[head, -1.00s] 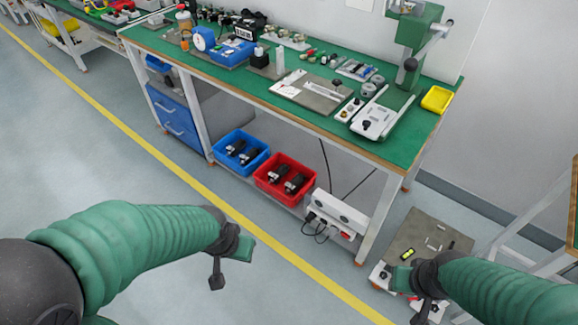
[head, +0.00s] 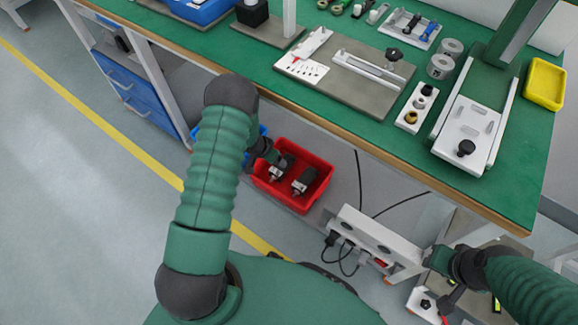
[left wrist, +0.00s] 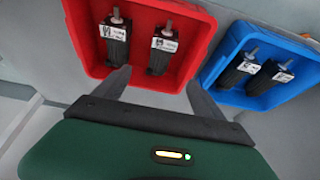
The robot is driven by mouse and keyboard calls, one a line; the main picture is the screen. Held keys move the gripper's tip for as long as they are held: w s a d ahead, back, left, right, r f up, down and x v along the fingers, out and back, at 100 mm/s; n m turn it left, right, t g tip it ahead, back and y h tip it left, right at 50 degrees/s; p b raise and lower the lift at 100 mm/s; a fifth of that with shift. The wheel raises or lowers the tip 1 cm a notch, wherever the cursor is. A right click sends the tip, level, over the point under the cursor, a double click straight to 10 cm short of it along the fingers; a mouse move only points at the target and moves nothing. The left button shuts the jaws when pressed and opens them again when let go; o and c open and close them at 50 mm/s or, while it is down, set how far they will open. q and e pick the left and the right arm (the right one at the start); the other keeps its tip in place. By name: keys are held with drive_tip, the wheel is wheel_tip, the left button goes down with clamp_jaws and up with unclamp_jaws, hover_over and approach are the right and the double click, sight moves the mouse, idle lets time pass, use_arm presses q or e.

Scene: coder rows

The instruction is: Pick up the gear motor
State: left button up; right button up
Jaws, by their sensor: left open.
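Two black gear motors with pale labels and metal shafts lie in the red bin, one (head: 304,181) to the right and one (head: 282,166) to the left. In the left wrist view they are a left motor (left wrist: 115,40) and a right motor (left wrist: 163,50). Two similar motors (left wrist: 237,72) lie in the blue bin (left wrist: 213,58). My left gripper (left wrist: 160,88) is open and empty, its fingertips at the near edge of the red bin (left wrist: 75,20); the head view shows it partly hidden (head: 266,155). My right gripper (head: 438,262) is by the power strip, its jaws unclear.
The green workbench (head: 270,85) overhangs the bins, with tools and fixtures on top. A white power strip box (head: 375,232) with cables stands right of the red bin. Blue drawers (head: 135,95) are at the left. A yellow tray (head: 545,82) sits on the bench top.

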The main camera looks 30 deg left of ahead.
use_arm(q)
drive_tip(key=b+x, duration=0.1)
drive_tip(key=x, duration=0.1)
drive_tip(key=b+x, duration=0.1)
drive_tip(key=x, duration=0.1)
drive_tip(key=s+b+x, duration=0.1)
drive_tip(key=x, duration=0.2)
drive_tip(key=shift+a+f, duration=0.15)
drive_tip(key=shift+a, duration=0.15)
drive_tip(key=b+x, duration=0.2)
drive_tip(key=x, duration=0.3)
drive_tip(key=shift+w+d+f+b, duration=0.15)
drive_tip(key=shift+w+d+b, duration=0.05)
drive_tip(key=shift+b, duration=0.2)
drive_tip(key=b+x, duration=0.4)
drive_tip(key=shift+s+a+f, duration=0.1)
drive_tip(key=shift+s+f, duration=0.2)
drive_tip(key=shift+s, duration=0.05)
drive_tip(key=shift+w+f, duration=0.25)
drive_tip(key=shift+f, duration=0.05)
drive_tip(key=shift+r, duration=0.2)
drive_tip(key=c, duration=1.4)
drive_tip(key=shift+w, duration=0.1)
drive_tip(key=shift+c, duration=0.8)
